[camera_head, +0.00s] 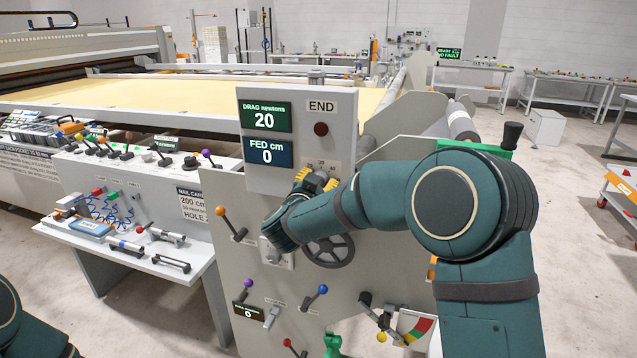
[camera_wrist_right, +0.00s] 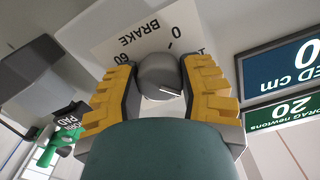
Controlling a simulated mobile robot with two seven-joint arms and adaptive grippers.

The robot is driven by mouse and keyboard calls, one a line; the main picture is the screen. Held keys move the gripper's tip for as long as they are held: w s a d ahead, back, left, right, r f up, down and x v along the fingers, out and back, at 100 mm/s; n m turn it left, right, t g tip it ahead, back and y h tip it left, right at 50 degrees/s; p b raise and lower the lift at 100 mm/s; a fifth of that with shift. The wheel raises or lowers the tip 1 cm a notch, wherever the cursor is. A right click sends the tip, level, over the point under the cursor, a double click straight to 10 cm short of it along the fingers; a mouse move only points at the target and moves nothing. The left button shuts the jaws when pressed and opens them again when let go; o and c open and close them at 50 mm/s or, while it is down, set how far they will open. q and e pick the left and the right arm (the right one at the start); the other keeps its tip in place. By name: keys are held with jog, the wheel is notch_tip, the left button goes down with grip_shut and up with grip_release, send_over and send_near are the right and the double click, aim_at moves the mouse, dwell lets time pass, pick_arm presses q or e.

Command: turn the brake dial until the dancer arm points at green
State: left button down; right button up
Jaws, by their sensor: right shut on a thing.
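The brake dial (camera_wrist_right: 160,76) is a round grey knob on a white plate lettered BRAKE, with 0 and 60 legible upside down in the right wrist view. My right gripper (camera_wrist_right: 161,92) has its yellow-padded fingers shut on the knob from both sides. In the head view this gripper (camera_head: 316,181) is at the panel below the displays and hides the dial. I cannot tell where the dancer arm points. My left gripper is out of view.
The drag display (camera_head: 265,118) reads 20 newtons and the fed display (camera_head: 268,152) reads 0 cm. A black handwheel (camera_head: 330,251) sits below my right forearm. Levers with orange (camera_head: 221,211), purple (camera_head: 248,284) and blue (camera_head: 323,290) knobs stick out nearby.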

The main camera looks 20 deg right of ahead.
jog(key=o, duration=1.2)
jog(key=shift+f, duration=0.1)
jog(key=v, duration=1.2)
